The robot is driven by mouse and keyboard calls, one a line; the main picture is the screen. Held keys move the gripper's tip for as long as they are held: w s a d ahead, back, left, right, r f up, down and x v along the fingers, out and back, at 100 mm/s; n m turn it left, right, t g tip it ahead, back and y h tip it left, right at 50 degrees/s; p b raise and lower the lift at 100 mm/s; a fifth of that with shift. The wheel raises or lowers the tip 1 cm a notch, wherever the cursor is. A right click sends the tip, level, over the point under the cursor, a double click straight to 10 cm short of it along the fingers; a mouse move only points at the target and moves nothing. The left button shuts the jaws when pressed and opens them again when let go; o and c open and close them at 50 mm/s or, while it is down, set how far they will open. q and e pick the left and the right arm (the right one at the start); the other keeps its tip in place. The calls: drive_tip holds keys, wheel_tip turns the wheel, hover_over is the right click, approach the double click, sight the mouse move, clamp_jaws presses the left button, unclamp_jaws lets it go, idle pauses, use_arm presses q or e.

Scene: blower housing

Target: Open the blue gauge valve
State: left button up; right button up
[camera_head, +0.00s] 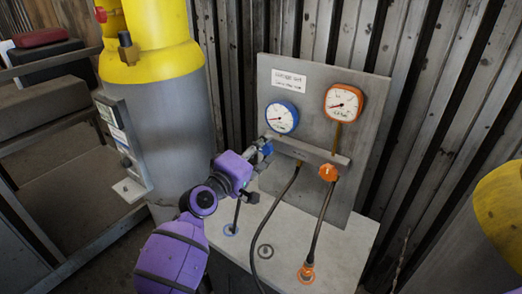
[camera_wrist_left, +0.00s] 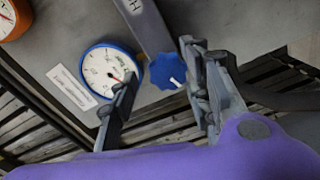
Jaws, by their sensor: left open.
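The blue gauge valve (camera_wrist_left: 168,72) is a lobed knob with a white mark, in the left wrist view just below the grey bar. In the head view it is mostly hidden by my gripper, with a bit of blue (camera_head: 267,149) showing. The blue-rimmed gauge (camera_wrist_left: 110,70) sits beside it; it also shows in the head view (camera_head: 281,117). My left gripper (camera_wrist_left: 168,86) is open, one finger on each side of the knob in the picture; I cannot tell whether either finger touches it. In the head view the gripper (camera_head: 262,149) is at the bar's left end. My right gripper is not seen.
An orange gauge (camera_head: 343,103) and an orange valve (camera_head: 328,173) are on the grey panel (camera_head: 375,110) to the right. Hoses run from the bar to the pale box top (camera_head: 340,238). A grey and yellow tank (camera_head: 178,110) stands left, close to my left arm.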

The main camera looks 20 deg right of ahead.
use_arm(q)
drive_tip(key=shift+s+a+f, duration=0.15)
drive_tip(key=shift+s+a, duration=0.15)
drive_tip(key=shift+a, duration=0.15)
drive_tip(key=v, duration=1.1)
drive_tip(key=shift+d, duration=0.1)
